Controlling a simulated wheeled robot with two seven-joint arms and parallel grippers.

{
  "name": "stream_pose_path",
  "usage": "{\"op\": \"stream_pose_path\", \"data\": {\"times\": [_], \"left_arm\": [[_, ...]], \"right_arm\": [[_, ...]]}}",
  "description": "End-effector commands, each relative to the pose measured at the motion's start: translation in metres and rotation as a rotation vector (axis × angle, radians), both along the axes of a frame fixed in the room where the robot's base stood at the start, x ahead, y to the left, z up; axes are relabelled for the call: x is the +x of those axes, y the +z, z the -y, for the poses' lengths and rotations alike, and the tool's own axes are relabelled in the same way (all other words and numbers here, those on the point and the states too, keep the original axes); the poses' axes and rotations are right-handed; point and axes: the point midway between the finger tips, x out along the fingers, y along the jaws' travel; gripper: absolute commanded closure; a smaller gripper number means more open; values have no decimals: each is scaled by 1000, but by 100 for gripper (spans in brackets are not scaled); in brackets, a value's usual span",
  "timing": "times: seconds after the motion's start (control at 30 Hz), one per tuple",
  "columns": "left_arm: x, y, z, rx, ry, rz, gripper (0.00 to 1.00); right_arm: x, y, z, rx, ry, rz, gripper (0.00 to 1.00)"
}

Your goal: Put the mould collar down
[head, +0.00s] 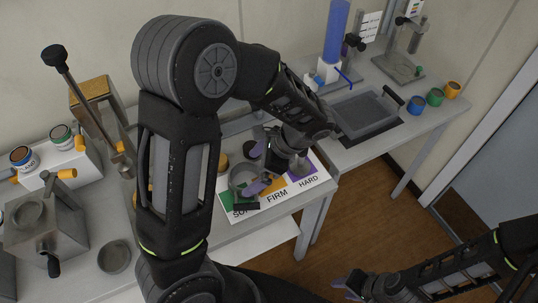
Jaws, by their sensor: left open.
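The mould collar, seemingly the grey ring (234,188), rests on or just over the SOFT/FIRM/HARD card (281,209) on the table, near its left part. My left gripper (257,169) reaches down from the upper right. Its purple-tipped fingers are apart, beside the ring's right side; I cannot tell whether they touch it. My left arm hides part of the card and the table. My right gripper (352,286) is low at the bottom, over the floor, away from the table; its fingers are too small and dark to read.
A grey tray (366,118) lies on the right-hand table, with blue, green and orange cups (435,97) near its far end. A metal block device (47,225), a shallow grey dish (114,257) and tins (24,158) stand at left. The table's front right is clear.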

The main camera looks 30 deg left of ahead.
Motion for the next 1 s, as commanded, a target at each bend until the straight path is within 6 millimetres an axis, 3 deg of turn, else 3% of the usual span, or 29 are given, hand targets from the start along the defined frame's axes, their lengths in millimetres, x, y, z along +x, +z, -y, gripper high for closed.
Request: {"op": "stream_pose_path", "data": {"times": [0.3,0.5,1.0], "left_arm": [[14,55,34,-1,-1,5,0],[19,77,47,0,-1,2,0],[19,81,49,0,0,0,0]], "right_arm": [[0,-5,0,0,0,0,64],[0,-6,0,0,0,0,64],[0,-6,0,0,0,0,64]]}}
